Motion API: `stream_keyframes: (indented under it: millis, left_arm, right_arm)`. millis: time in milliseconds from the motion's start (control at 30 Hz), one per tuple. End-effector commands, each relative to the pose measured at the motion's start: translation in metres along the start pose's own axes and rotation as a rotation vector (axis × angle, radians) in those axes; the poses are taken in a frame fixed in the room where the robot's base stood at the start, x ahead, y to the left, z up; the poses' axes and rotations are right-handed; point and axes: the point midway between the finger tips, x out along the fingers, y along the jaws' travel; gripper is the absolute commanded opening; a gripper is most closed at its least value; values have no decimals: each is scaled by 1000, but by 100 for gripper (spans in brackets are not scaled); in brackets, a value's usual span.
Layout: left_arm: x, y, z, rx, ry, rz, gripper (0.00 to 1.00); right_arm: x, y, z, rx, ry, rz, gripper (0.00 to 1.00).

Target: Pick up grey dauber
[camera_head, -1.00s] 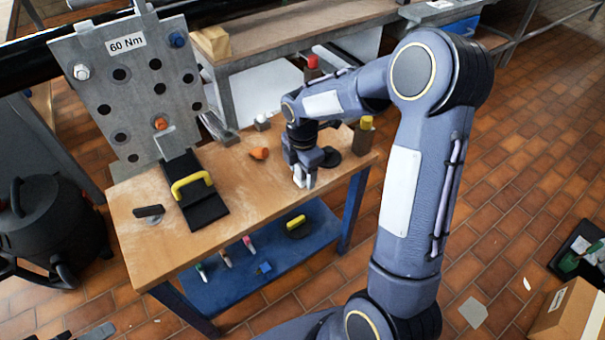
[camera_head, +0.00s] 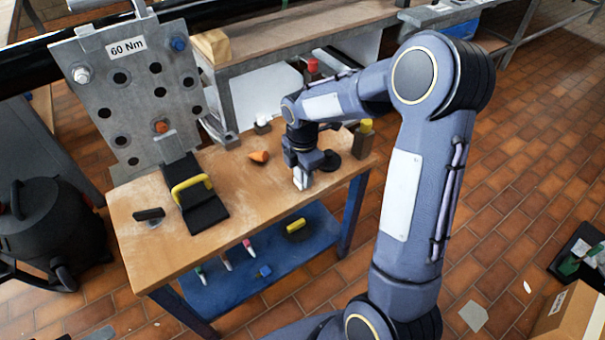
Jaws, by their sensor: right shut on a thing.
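My right gripper (camera_head: 300,183) reaches down to the workbench top (camera_head: 255,190) near its right front edge. Its pale fingers are closed together on a small greyish thing, which I take to be the grey dauber. The fingers hide nearly all of it, so its shape and tilt cannot be made out. The fingertips are at or just above the wood. My left gripper is not in view.
A black round disc (camera_head: 330,160) lies right beside the gripper. An orange piece (camera_head: 259,156), a yellow-capped container (camera_head: 364,134) and a yellow-handled black tool (camera_head: 197,200) are on the bench. A bolted plate (camera_head: 130,95) stands behind. The bench's front middle is clear.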

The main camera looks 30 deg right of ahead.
Motion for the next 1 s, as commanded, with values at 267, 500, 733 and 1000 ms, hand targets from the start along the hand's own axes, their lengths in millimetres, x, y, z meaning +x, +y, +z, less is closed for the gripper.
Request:
stream_keyframes:
  millis: [267, 500, 733, 1000]
  left_arm:
    - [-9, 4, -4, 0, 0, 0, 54]
    - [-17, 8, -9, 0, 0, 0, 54]
    - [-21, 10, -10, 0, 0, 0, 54]
    - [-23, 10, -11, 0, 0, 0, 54]
  right_arm:
    - [-45, -11, -7, -3, 0, 6, 9]
    - [-94, -55, -34, -5, 0, 4, 9]
    - [-115, -97, -60, -3, 0, 3, 9]
    - [-124, -118, -73, -1, 0, 1, 9]
